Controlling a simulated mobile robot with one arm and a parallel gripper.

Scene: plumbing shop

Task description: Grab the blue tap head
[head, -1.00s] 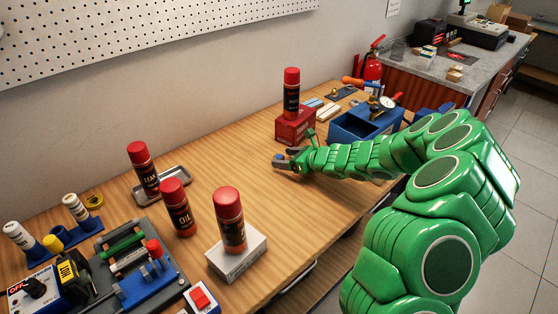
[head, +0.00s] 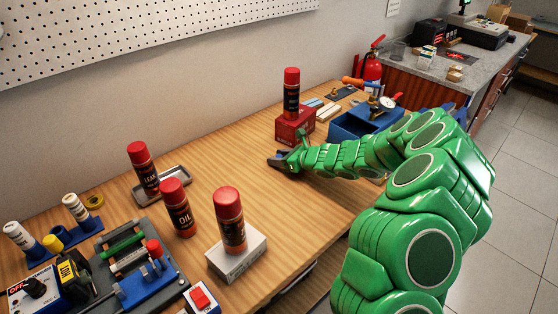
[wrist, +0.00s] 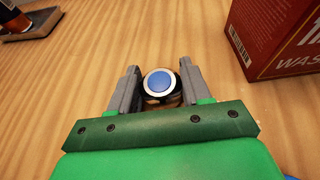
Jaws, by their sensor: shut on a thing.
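The blue tap head (wrist: 160,83) shows in the wrist view as a round piece with a blue disc and a pale ring on top. It sits between the two grey fingers of my gripper (wrist: 159,88), which are shut on it. In the head view my gripper (head: 283,161) is low over the wooden bench, just in front of the red box. The tap head is hidden there by the fingers. I cannot tell whether it still touches the bench.
A red box (head: 293,128) with a red-capped can (head: 291,92) on it stands close to my gripper. A blue bin (head: 352,127) is to the right. More red-capped cans, a white box (head: 238,262) and a metal tray (head: 172,181) stand at left. The bench middle is clear.

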